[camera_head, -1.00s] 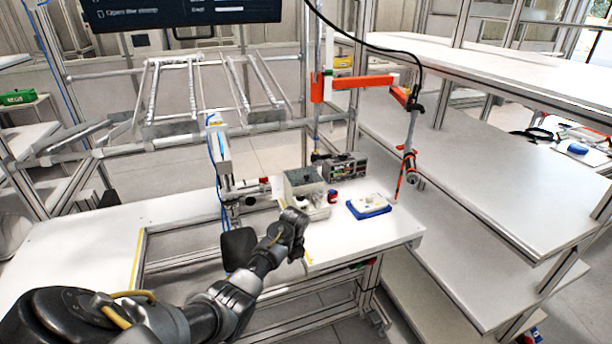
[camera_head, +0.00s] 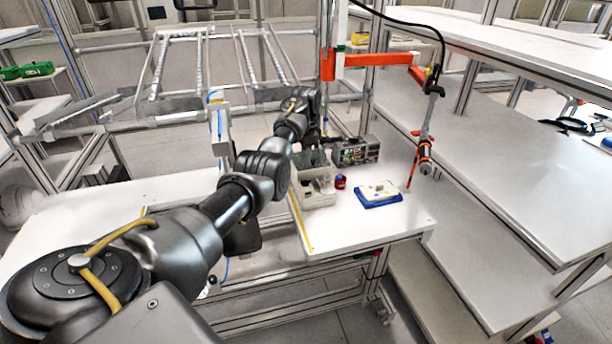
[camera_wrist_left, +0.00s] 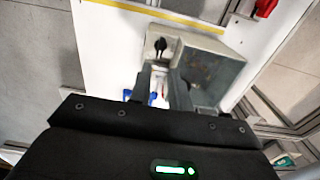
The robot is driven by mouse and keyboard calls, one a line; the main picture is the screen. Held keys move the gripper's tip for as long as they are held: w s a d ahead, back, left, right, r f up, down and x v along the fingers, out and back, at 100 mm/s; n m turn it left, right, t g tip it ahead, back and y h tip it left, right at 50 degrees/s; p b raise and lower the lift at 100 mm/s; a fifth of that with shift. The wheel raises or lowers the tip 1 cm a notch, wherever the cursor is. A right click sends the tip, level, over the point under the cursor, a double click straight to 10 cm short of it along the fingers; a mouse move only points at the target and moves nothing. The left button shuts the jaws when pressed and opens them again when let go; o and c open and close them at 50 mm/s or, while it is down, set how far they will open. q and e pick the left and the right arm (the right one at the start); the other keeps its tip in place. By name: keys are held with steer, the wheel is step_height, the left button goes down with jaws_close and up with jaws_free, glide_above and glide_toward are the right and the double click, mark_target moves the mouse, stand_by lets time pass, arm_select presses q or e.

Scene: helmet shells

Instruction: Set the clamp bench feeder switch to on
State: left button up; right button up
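The task's bench feeder is not clearly identifiable. A grey device with a dark, detailed front (camera_head: 356,150) stands at the back of the white bench, beside a light grey open box (camera_head: 318,198). No switch position can be read. My left gripper (camera_head: 314,104) is high over the back of the bench, behind and above the box; its fingers are too small to judge there. In the left wrist view, the two dark fingers (camera_wrist_left: 162,90) stand apart, with a gap between them. A grey box (camera_wrist_left: 212,62) with a small black part (camera_wrist_left: 160,46) lies beyond them. My right gripper is not in view.
A blue tray with a white item (camera_head: 378,194) and a small red-and-blue object (camera_head: 341,182) sit on the bench (camera_head: 350,225). An orange arm (camera_head: 378,60) holds a hanging tool (camera_head: 425,155) at the right. White shelves (camera_head: 490,150) stand further right.

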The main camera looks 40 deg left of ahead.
mark_target(306, 183)
arm_select(q)
step_height(306, 183, down, 8)
steer(key=shift+f, duration=0.25)
jaws_close()
